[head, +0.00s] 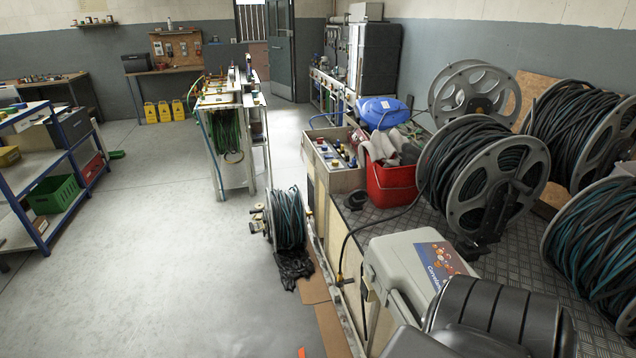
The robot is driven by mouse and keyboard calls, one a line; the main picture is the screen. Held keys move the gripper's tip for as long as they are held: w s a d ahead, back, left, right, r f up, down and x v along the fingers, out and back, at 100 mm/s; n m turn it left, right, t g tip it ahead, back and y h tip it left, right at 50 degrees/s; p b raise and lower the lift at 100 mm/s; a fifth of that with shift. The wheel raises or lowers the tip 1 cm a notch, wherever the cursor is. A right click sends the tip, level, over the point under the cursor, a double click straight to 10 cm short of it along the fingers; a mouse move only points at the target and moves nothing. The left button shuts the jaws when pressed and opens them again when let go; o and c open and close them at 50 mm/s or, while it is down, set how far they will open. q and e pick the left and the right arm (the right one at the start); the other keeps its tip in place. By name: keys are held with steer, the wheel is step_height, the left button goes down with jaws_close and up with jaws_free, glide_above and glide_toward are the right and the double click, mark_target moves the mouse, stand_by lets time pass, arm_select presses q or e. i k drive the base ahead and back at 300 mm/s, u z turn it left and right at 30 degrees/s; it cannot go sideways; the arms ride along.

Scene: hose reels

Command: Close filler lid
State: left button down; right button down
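I cannot pick out a filler lid for certain in the head view. A pale grey-beige case (403,259) with a printed label (438,262) stands at the lower middle right, and its top looks shut. Farther back, a blue rounded container (383,111) sits behind a red bucket (391,184); whether its top is a separate lid is too small to tell. A low box (336,176) with small coloured caps or knobs on top is left of the bucket. Neither of my grippers shows in this view.
Large hose reels (484,178) stand on the metal tread-plate floor (507,258) at right. A smaller reel (287,220) and a crumpled black bag (292,268) lie beside the raised edge. A blue shelf rack (54,180) is at left. The grey floor (150,260) between is clear.

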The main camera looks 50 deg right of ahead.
mark_target(359, 197)
steer(key=i, duration=0.95)
steer(key=z, duration=0.9)
steer(key=i, duration=0.8)
steer(key=z, duration=0.8)
